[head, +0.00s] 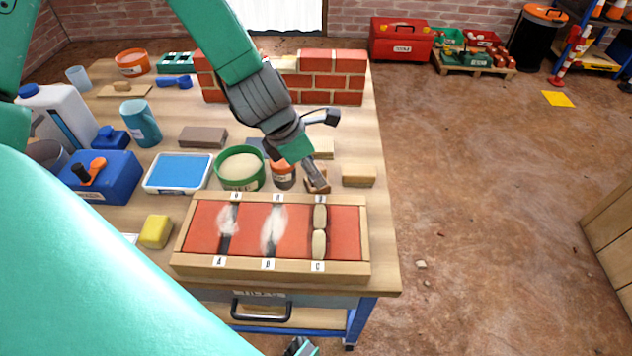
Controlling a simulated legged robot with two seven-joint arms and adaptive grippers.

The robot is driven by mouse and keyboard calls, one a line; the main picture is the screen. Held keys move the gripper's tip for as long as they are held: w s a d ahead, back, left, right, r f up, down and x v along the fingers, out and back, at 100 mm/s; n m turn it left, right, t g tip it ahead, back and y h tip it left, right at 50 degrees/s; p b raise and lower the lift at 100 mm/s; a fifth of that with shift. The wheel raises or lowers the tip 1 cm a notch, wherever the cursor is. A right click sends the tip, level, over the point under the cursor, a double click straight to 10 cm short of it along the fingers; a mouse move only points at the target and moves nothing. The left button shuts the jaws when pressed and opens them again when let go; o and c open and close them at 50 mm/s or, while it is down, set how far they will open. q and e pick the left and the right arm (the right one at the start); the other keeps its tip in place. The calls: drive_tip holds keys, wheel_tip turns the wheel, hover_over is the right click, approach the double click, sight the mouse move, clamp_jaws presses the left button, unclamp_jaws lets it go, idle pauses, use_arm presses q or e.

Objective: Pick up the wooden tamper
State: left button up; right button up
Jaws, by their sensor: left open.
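A small brown wooden piece, which looks like the wooden tamper (317,186), stands behind the wall panel's back frame, right of an orange-brown jar. My left gripper (318,157) is open just above and behind it. One finger reaches down close to the piece and the other sticks out to the right. The gripper hides part of the piece, and I cannot tell whether they touch.
The framed red panel (340,222) with filled joints A, B and C lies at the bench front. A green tub (241,184) stands left of the gripper, a wooden block (358,180) right of it. A low brick wall (345,82) stands behind. Bench space right of the block is clear.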

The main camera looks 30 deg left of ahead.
sight(322, 165)
use_arm(q)
drive_tip(key=b+x, duration=0.2)
drive_tip(key=x, duration=0.2)
drive_tip(key=shift+s+d+f, duration=0.1)
drive_tip(key=shift+d+f, duration=0.05)
drive_tip(key=shift+d, duration=0.05)
drive_tip(key=shift+d+f, duration=0.15)
drive_tip(key=c, duration=0.9)
wheel_tip(322, 165, up, 10)
drive_tip(key=p, duration=0.5)
